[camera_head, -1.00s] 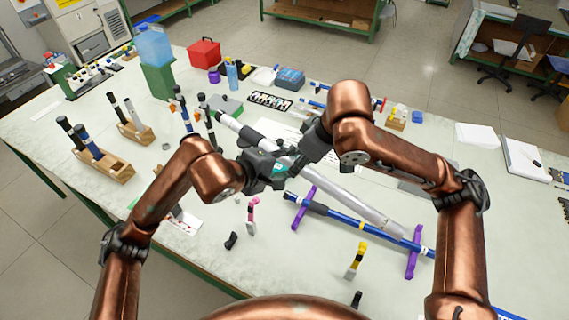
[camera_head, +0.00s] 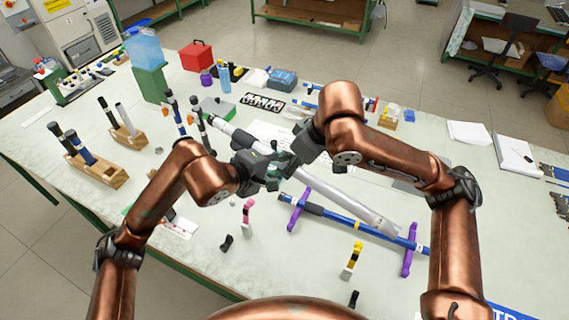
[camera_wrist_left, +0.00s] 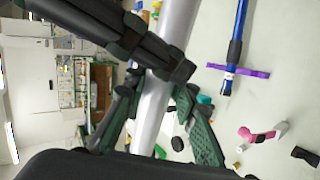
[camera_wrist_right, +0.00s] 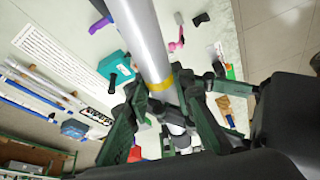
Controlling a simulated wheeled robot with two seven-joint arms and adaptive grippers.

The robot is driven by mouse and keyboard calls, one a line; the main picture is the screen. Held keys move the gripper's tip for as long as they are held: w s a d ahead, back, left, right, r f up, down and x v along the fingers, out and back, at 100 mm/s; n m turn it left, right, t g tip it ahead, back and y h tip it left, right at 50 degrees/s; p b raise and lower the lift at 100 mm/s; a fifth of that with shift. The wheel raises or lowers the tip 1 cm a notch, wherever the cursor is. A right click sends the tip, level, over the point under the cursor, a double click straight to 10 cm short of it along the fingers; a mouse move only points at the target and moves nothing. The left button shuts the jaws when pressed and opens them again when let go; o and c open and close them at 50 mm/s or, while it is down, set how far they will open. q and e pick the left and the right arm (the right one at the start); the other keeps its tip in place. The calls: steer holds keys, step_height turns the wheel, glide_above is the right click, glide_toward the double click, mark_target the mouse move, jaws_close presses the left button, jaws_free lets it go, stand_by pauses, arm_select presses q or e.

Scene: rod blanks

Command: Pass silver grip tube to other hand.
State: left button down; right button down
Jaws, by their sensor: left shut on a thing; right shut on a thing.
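The silver grip tube (camera_head: 335,196) slants through the air above the table, from upper left to lower right in the head view. My left gripper (camera_head: 262,168) and my right gripper (camera_head: 287,160) are close together near its middle, both shut on it. The left wrist view shows the tube (camera_wrist_left: 178,28) between my left fingers (camera_wrist_left: 160,108), with the right gripper's dark fingers crossing just beyond. The right wrist view shows the tube (camera_wrist_right: 142,35) with a yellow band (camera_wrist_right: 160,80) at my right fingers (camera_wrist_right: 160,103). The fingers hide part of the tube's middle.
A blue rod (camera_head: 345,222) lies on two purple stands (camera_head: 408,250) below the tube. Wooden racks (camera_head: 98,172) stand at left. A pink clamp (camera_head: 248,215) and a yellow one (camera_head: 352,262) stand in front. A red box (camera_head: 197,57) is at the back.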

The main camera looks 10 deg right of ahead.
steer(key=shift+w+d+r, duration=0.1)
steer(key=c, duration=1.6)
jaws_free()
